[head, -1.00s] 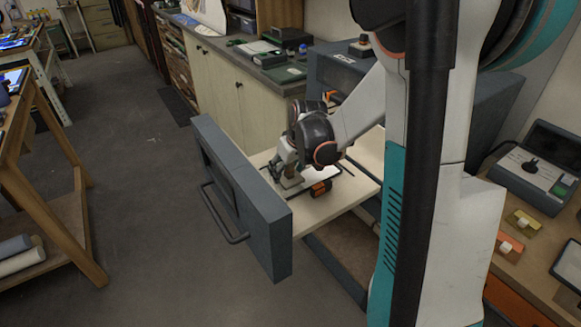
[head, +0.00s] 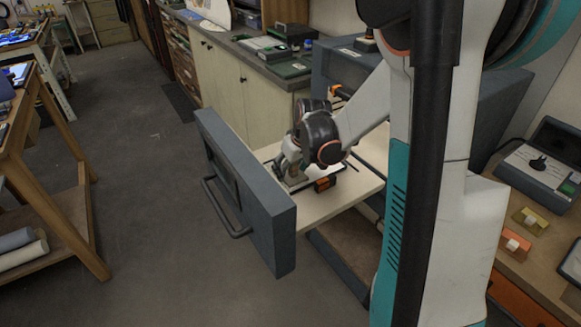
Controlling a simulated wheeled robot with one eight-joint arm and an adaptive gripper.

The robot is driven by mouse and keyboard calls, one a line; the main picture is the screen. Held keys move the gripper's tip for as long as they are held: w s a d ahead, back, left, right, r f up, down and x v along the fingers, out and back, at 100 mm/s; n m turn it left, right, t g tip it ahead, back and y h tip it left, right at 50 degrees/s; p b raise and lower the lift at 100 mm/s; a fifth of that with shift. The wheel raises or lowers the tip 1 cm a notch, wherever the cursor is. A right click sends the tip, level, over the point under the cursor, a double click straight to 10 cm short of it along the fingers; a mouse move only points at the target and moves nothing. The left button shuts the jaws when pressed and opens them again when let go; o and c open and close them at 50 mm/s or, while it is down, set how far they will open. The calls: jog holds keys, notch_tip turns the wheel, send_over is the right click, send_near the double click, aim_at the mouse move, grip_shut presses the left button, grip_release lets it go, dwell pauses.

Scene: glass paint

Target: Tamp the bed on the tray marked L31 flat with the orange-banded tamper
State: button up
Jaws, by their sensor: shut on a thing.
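My gripper (head: 291,172) reaches down over the pale board of the pulled-out drawer. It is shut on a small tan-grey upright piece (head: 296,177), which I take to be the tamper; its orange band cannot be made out. The piece stands low over a dark-framed tray with a white surface (head: 338,171), near the tray's left part. Whether it touches the bed cannot be told. A black and orange block (head: 325,184) sits at the tray's front right edge. The L31 mark is not readable, and my wrist hides much of the tray.
The drawer's grey front panel (head: 246,195) stands upright just left of my gripper, with a bar handle (head: 224,212). The grey cabinet rises behind. My arm blocks part of the right. A side bench (head: 520,245) holds a control box (head: 540,168).

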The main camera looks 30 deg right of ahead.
jog(key=shift+f+b, duration=0.3)
dwell(0.9)
jog(key=shift+r+p, duration=0.85)
jog(key=shift+r, duration=0.3)
jog(key=shift+w, duration=0.15)
jog(key=shift+w+a, duration=0.1)
jog(key=shift+w, duration=2.55)
jog(key=shift+f, duration=0.1)
jog(key=shift+f+b, duration=0.75)
jog(key=shift+b, duration=0.05)
